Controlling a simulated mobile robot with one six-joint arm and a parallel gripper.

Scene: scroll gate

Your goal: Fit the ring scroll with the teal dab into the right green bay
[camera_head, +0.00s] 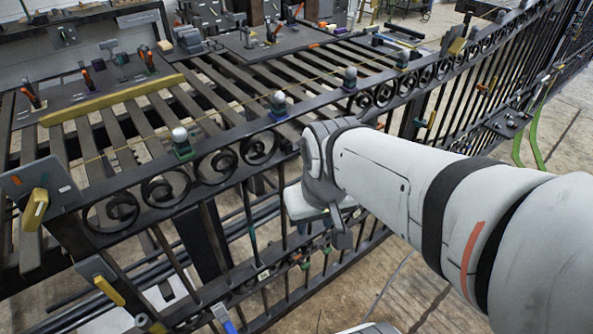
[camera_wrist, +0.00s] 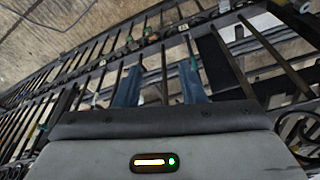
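My gripper (camera_wrist: 158,80) shows two blue fingers standing apart in the wrist view, with dark gate bars beyond and no held thing visible between them. In the head view its grey body hangs beside the near face of the gate (camera_head: 215,203), below the top scroll band; its fingertips are hard to make out. Several dark scrolls (camera_head: 165,190) sit in that band. I cannot single out the ring scroll with the teal dab. A small teal mark (camera_head: 252,232) shows on an upright bar. A post with a green base (camera_head: 183,150) stands on the rail; I cannot tell which bay is the right green one.
A slatted bench (camera_head: 130,130) lies behind the gate, with tools on dark boards (camera_head: 270,40) and a yellow bar (camera_head: 110,100). A lower rail carries small coloured clips (camera_head: 305,265). Yellow-handled latches (camera_head: 35,208) sit at the left end. Concrete floor is open at lower right.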

